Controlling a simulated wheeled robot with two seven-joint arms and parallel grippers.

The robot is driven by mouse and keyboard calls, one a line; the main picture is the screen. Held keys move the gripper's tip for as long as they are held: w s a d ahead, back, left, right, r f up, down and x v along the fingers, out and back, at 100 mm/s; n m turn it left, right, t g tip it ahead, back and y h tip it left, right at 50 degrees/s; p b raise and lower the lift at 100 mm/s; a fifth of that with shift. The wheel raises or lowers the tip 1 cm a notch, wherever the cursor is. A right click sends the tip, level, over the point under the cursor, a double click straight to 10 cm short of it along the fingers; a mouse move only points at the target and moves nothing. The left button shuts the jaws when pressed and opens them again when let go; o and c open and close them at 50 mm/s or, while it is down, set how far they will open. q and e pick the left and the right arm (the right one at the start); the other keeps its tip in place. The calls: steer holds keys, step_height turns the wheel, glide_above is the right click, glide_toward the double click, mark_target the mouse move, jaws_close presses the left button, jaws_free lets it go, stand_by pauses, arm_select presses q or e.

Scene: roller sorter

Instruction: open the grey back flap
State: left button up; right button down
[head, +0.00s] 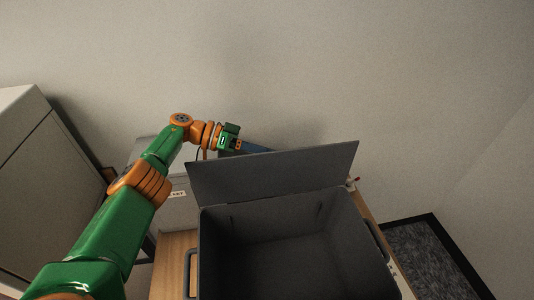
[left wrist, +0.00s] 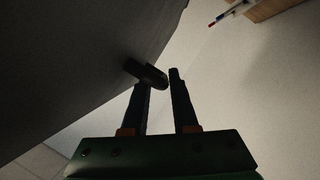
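The grey back flap (head: 275,172) stands raised along the far edge of the open grey box (head: 205,245), leaning a little backward. It fills the upper left of the left wrist view (left wrist: 80,70) as a dark surface. A short dark rounded tab (left wrist: 147,73) sticks out by the flap there. My left gripper (left wrist: 163,82) is behind the flap, its fingers apart, with the tab at the tip of the left finger. I cannot tell whether they touch. In the head view the fingertips are hidden behind the flap. My right gripper is not in view.
The box stands on a wooden table (head: 172,265) and has side handles (head: 189,272). A grey bin with a label (head: 178,210) stands at its left. A pale cabinet (head: 40,180) is at far left. The wall is behind. A dark mat (head: 430,260) lies at right.

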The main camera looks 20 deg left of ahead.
arm_select(q)
step_height(320, 180, up, 3)
steer(key=shift+f+p, duration=0.2)
steer(key=shift+p, duration=0.4)
steer(key=shift+s+f, duration=0.1)
steer(key=s+d+r+b, duration=0.1)
steer(key=s+d+r, duration=0.1)
steer(key=s+r, duration=0.2)
steer(key=s+d+r+b, duration=0.2)
steer(key=s+r, duration=0.3)
steer(key=s, duration=0.4)
steer(key=shift+d+r, duration=0.25)
